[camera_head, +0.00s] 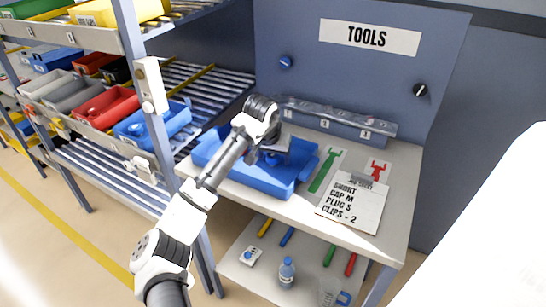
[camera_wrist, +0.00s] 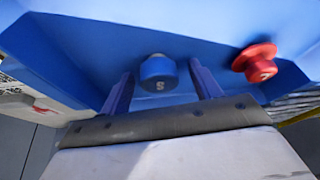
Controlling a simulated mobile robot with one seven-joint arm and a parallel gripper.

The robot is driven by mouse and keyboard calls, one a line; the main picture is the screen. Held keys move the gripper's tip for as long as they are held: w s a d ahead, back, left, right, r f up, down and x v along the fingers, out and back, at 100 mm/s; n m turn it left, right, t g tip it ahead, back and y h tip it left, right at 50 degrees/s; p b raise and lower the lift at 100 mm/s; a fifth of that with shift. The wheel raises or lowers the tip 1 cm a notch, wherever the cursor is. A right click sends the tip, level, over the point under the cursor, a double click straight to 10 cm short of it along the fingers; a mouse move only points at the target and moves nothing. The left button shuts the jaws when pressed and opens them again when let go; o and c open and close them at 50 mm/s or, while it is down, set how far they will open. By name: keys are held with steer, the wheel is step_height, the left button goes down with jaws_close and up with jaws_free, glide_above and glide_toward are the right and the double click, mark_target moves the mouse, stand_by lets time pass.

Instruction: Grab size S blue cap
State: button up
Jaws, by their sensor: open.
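The blue cap marked S (camera_wrist: 158,75) sits inside the blue bin (camera_wrist: 85,45) in the wrist view. My gripper (camera_wrist: 161,68) is open, with one finger on each side of the cap and a visible gap to each. In the head view my gripper (camera_head: 273,157) reaches down into the blue bin (camera_head: 262,182) on the workbench and hides most of its inside. The cap cannot be made out clearly there.
A red plug (camera_wrist: 257,62) lies right of the cap in the bin. A numbered rack (camera_head: 338,120) stands behind. Shelves with bins are at left.

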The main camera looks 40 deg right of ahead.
steer(key=c, duration=1.1)
steer(key=shift+o, duration=0.2)
steer(key=shift+r, duration=0.15)
